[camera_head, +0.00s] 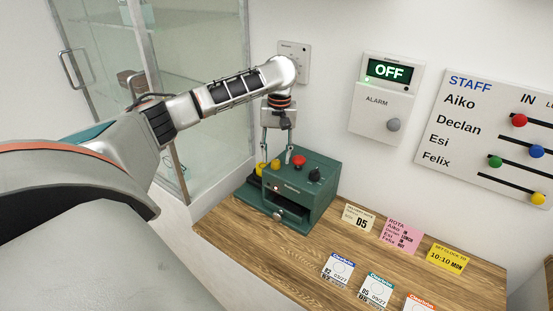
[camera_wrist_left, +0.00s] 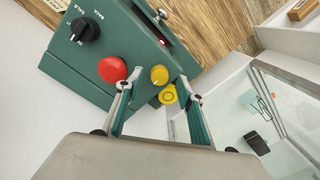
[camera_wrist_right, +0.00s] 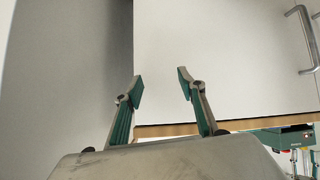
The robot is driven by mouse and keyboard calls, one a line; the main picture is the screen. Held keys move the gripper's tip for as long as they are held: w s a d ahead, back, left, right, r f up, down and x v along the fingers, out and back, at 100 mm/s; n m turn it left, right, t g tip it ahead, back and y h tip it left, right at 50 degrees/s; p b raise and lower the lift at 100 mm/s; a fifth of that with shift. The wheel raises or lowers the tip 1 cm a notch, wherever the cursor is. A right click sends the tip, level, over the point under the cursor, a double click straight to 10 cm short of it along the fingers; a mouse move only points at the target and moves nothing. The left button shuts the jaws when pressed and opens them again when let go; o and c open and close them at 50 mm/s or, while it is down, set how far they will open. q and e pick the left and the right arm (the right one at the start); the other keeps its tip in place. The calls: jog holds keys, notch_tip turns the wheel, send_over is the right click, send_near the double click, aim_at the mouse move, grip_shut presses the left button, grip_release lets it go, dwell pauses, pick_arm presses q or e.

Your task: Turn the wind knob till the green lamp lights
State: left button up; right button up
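A dark green box machine (camera_head: 318,202) stands at the left end of the wooden counter. Its top carries a black knob (camera_wrist_left: 84,30), a red button (camera_wrist_left: 112,69) and a yellow knob (camera_wrist_left: 159,75); a second yellow round part (camera_wrist_left: 168,95) sits at the edge beside it. I cannot read which is the wind knob. My left gripper (camera_head: 276,152) is open above the machine, its fingers either side of the yellow parts in the left wrist view (camera_wrist_left: 155,86), with no clear grip. My right gripper (camera_wrist_right: 160,84) is open and empty. I cannot make out a lit green lamp on the machine.
A wall alarm panel (camera_head: 382,115) shows OFF with a small green light. A staff board (camera_head: 490,150) hangs at right. Notes and cards (camera_head: 338,268) lie on the counter (camera_head: 260,250). A glass cabinet (camera_head: 205,60) stands left. A white door (camera_wrist_right: 225,60) faces my right gripper.

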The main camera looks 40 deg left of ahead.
pick_arm(q)
jog(key=shift+f, duration=1)
grip_shut()
jog(key=shift+m, duration=0.3)
